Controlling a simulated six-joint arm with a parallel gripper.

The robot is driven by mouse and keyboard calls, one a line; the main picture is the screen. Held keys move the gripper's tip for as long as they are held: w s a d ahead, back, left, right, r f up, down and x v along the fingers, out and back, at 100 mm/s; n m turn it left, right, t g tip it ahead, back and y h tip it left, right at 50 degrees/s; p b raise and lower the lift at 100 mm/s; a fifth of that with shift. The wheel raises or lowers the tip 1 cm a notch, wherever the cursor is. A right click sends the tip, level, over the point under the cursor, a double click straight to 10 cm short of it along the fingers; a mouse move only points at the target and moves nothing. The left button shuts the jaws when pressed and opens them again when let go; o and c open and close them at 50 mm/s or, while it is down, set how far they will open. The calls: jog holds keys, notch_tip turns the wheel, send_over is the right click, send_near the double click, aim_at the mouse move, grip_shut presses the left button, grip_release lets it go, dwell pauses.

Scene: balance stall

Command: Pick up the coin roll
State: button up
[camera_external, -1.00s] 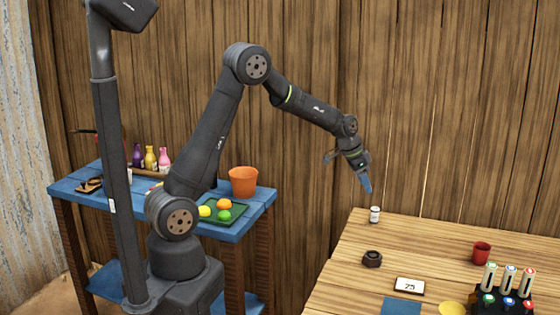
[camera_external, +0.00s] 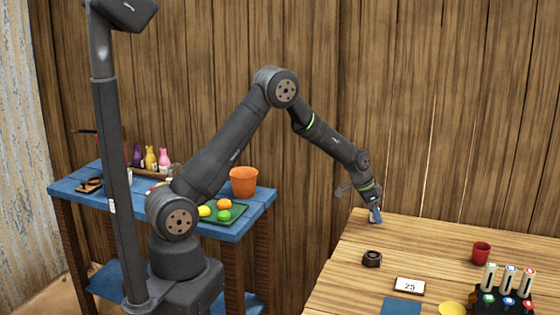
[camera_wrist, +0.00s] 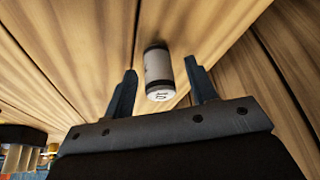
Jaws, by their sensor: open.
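The coin roll is a small white cylinder with dark bands near its ends. In the wrist view the coin roll (camera_wrist: 158,70) stands on the wooden table between my two blue fingers, with visible gaps on both sides. My gripper (camera_wrist: 164,85) is open and empty there. In the external view my gripper (camera_external: 375,214) is down at the table's back left corner and mostly hides the coin roll; only a small pale part shows beside the fingers.
A plank wall (camera_external: 450,120) rises close behind the table.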

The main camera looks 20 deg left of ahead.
jog(key=shift+c, duration=0.4)
grip_shut()
